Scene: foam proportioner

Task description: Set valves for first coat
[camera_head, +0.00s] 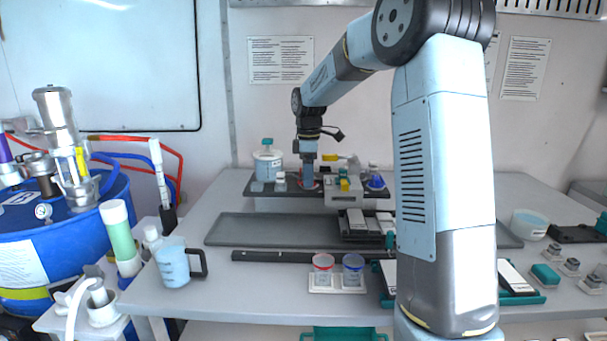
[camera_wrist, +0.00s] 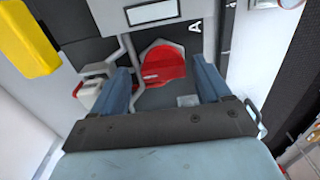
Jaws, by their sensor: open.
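My gripper (camera_head: 308,180) points down over the left part of the proportioner on the raised black shelf. In the wrist view its two blue fingers (camera_wrist: 161,70) are apart, with a red valve knob (camera_wrist: 162,66) seen between them. I cannot tell whether they touch it. A letter A marks the panel beside the knob. In the head view only a red edge (camera_head: 317,186) of it shows by the fingers. A blue valve knob (camera_head: 376,182) sits at the right of the proportioner. A yellow part (camera_head: 344,184) is in the middle, and a yellow block (camera_wrist: 28,38) fills the wrist view's upper left.
A white lidded container (camera_head: 268,163) stands left of my gripper. A grey tray (camera_head: 270,230) lies below the shelf. Red and blue cups (camera_head: 323,264) stand at the table's front, a light blue jug (camera_head: 174,262) at left. A blue drum (camera_head: 60,240) stands far left.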

